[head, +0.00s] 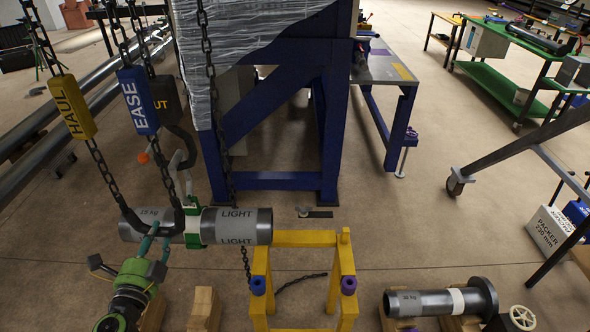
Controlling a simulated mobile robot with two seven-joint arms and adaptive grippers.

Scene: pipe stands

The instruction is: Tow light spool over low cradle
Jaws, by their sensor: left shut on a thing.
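My left gripper (158,234), green with teal fingers, is shut on the spool's left half from the near side. The low cradle (303,239) is a yellow frame with blue and purple rollers on its near posts. It stands just right of the spool, whose right end is close to the cradle's far left corner in the picture. My right gripper is not in view.
A yellow "HAUL" tag (72,106) and a blue "EASE" tag (138,101) hang on the chains. A flanged spool (430,302) lies on wooden blocks right of the cradle. A blue steel frame (336,125) stands behind.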

